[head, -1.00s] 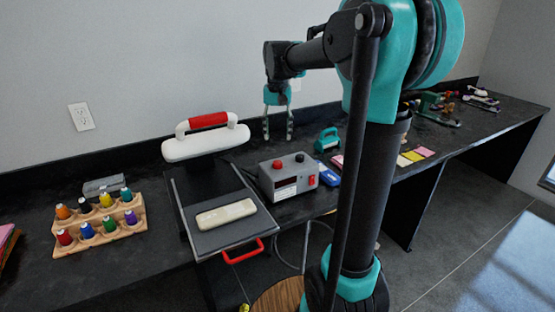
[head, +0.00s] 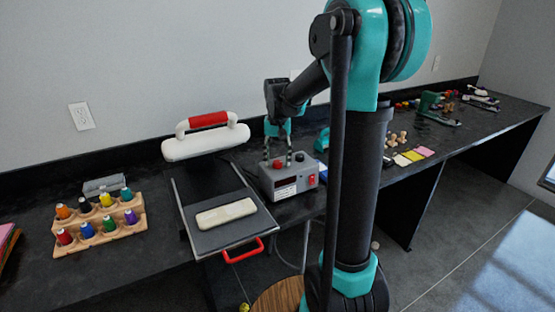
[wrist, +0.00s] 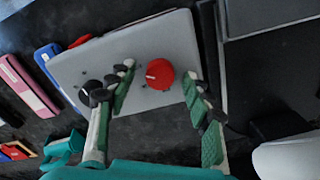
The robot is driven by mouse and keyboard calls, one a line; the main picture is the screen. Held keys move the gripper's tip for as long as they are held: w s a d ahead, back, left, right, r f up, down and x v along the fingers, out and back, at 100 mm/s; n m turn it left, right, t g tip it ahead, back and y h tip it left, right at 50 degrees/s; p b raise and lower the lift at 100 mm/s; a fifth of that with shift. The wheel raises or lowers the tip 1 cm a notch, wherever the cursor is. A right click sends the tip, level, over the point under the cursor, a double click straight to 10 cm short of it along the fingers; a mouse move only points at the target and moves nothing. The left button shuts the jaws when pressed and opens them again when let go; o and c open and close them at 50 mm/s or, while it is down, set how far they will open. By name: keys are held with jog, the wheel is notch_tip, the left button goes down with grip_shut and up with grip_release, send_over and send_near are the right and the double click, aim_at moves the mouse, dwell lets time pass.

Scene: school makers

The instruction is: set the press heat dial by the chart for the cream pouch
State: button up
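The grey control box (head: 284,178) stands on the bench right of the heat press (head: 198,241). It has a red dial (head: 277,164) and a black knob (head: 299,157) on top; the wrist view also shows the red dial (wrist: 159,74), with a pale pointer mark, and the black knob (wrist: 90,93). My gripper (head: 277,158) is open and pointing down over the box. In the wrist view its fingers lie either side of the red dial, apart from it. A cream pouch (head: 226,213) lies on the press plate. A white label is on the box front, too small to read.
The press's white upper part (head: 206,143) with a red handle is raised beside my gripper. A red switch (head: 312,180) is on the box front. A wooden rack of coloured bottles (head: 97,222) stands left. Blue and pink items (wrist: 27,84) lie beside the box.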

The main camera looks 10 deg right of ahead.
jog(key=c, duration=1.1)
jog(key=shift+c, duration=0.2)
jog(key=shift+n, duration=0.3)
jog(key=n, duration=0.5)
jog(key=shift+n, duration=0.3)
jog(key=n, duration=0.5)
jog(key=shift+n, duration=0.4)
jog(key=o, duration=1.2)
jog(key=shift+c, duration=0.2)
jog(key=shift+r, duration=0.15)
